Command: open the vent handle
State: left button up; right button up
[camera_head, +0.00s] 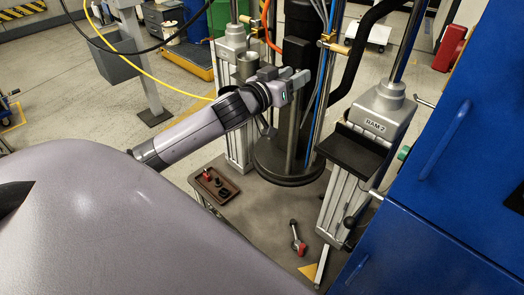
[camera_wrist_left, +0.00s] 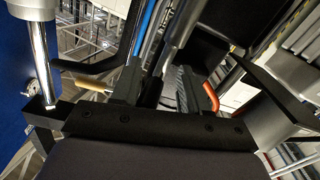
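A valve with a tan handle (camera_head: 339,48) sits on the metal column right of the black central cylinder; I take it for the vent handle but cannot be sure. A tan handle (camera_wrist_left: 92,84) also shows at left in the left wrist view. My left gripper (camera_head: 286,76) is in front of the black cylinder, left of and below that handle, and apart from it. Its two fingers look spread, with nothing clearly held between them. In the left wrist view, the dark fingers (camera_wrist_left: 158,88) point up the picture, near blue hoses. My right gripper is not in view.
The black cylinder (camera_head: 297,30) stands over a round black plate (camera_head: 289,166) between two grey posts. The right post is labelled RAM 2 (camera_head: 375,126). Hoses hang around the cylinder. A small tray (camera_head: 215,187) lies on the platform. A blue cabinet (camera_head: 450,150) fills the right.

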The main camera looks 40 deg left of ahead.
pick_arm(q)
jog(key=s+b, duration=0.1)
jog(key=s, duration=0.6)
jog(key=s+d+f+m+g+p, duration=0.1)
jog(key=s+d+f+g, duration=0.1)
jog(key=s+f, duration=0.3)
jog(key=s+d+f+m+g+p, duration=0.1)
jog(key=s+d+f, duration=0.3)
jog(key=f, duration=0.7)
jog(key=s+d+f+m+g+p, duration=0.1)
jog(key=s+d+f+g+p, duration=0.1)
jog(key=s+f, duration=0.4)
jog(key=shift+s+d+f+g+h, duration=0.25)
jog(key=shift+d+f+g+h, duration=0.25)
jog(key=shift+d+f, duration=0.5)
